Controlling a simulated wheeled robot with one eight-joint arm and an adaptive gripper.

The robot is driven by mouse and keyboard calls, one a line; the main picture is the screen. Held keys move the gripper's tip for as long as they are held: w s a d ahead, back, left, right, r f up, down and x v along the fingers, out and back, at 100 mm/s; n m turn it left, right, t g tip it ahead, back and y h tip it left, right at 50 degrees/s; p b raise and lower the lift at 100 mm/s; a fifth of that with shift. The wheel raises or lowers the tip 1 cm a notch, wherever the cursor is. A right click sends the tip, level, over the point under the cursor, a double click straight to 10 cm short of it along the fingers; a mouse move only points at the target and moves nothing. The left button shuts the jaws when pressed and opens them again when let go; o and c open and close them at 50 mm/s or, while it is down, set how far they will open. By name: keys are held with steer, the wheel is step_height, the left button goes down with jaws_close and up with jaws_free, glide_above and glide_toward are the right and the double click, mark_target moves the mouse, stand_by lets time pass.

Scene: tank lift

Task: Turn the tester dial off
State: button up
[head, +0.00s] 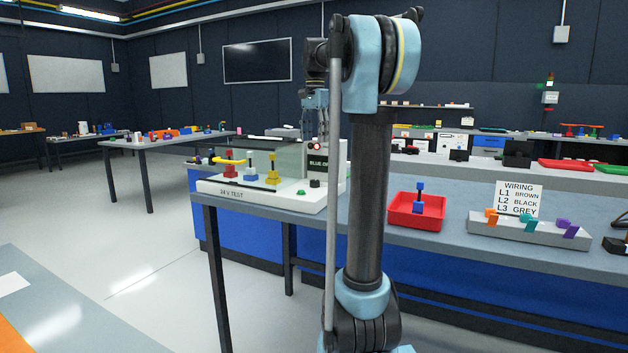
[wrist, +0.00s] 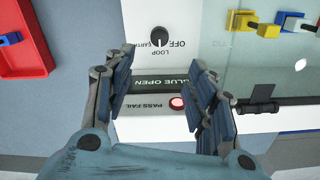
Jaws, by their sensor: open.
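The tester dial (wrist: 158,38) is a small round black knob on a white panel in the wrist view, with OFF, LOOP and EARTH lettered around it. Its pointer is too small to read surely. My gripper (wrist: 163,62) is open and empty, one finger to each side of the picture, with the dial just beyond the fingertips and roughly between them. I see no contact with the dial.
A BLUE OPEN label (wrist: 155,82) and a lit red lamp (wrist: 177,102) lie between the fingers in the wrist view. A clear panel with yellow and blue clamps (wrist: 267,29) is at right. A red tray (head: 416,211) and a WIRING sign (head: 519,199) stand along the bench.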

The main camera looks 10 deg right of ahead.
mark_target(315, 184)
step_height(315, 184, down, 15)
steer(key=shift+f, duration=0.2)
stand_by(0.3)
steer(key=c, duration=1.1)
